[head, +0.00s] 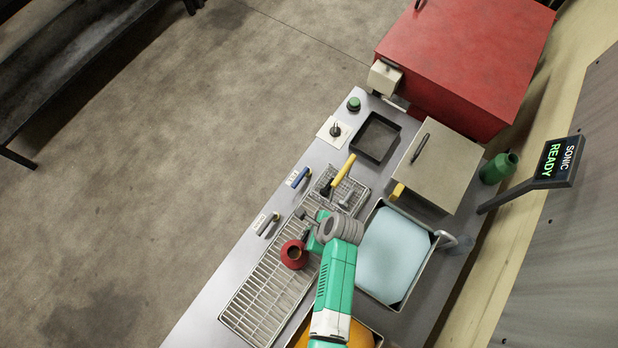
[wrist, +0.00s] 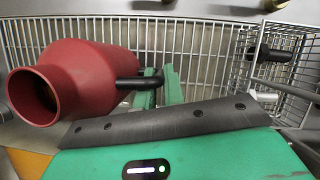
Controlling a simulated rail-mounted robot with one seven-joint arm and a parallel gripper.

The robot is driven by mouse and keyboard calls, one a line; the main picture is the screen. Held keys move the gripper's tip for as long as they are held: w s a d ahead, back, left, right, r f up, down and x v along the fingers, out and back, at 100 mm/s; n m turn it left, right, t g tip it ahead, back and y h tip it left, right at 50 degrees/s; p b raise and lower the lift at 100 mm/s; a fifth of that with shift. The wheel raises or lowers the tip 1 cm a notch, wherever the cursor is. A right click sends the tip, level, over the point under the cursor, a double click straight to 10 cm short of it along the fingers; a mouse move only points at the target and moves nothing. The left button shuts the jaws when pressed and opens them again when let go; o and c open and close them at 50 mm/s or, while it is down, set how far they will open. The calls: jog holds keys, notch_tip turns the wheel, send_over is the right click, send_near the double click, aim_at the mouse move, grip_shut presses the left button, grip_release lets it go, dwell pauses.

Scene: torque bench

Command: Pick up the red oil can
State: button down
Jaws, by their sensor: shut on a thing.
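The red oil can (head: 293,254) is over the wire rack (head: 249,304) at the near part of the bench, just left of my gripper (head: 312,242). In the wrist view the red oil can (wrist: 92,72) shows its round open mouth toward the camera, with a black handle on its right side. My gripper's green fingers (wrist: 158,86) are shut on that black handle. I cannot tell whether the can touches the rack. My arm hides part of the rack in the head view.
A wire basket (head: 361,190) with a yellow handle stands beyond the can. A basin of pale blue liquid (head: 393,255) lies to the right. A lidded grey box (head: 437,165), black tray (head: 375,137), green can (head: 497,168) and large red box (head: 465,60) are farther back.

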jog(key=s+a+r, duration=0.1)
jog(key=s+a, duration=0.2)
jog(key=s, duration=0.4)
jog(key=s+a+r, duration=0.1)
jog(key=s+a, duration=0.2)
jog(key=s, duration=0.4)
jog(key=shift+s+p, duration=0.4)
jog(key=shift+p, duration=0.05)
jog(key=shift+w+a, duration=0.1)
jog(key=shift+a, duration=0.05)
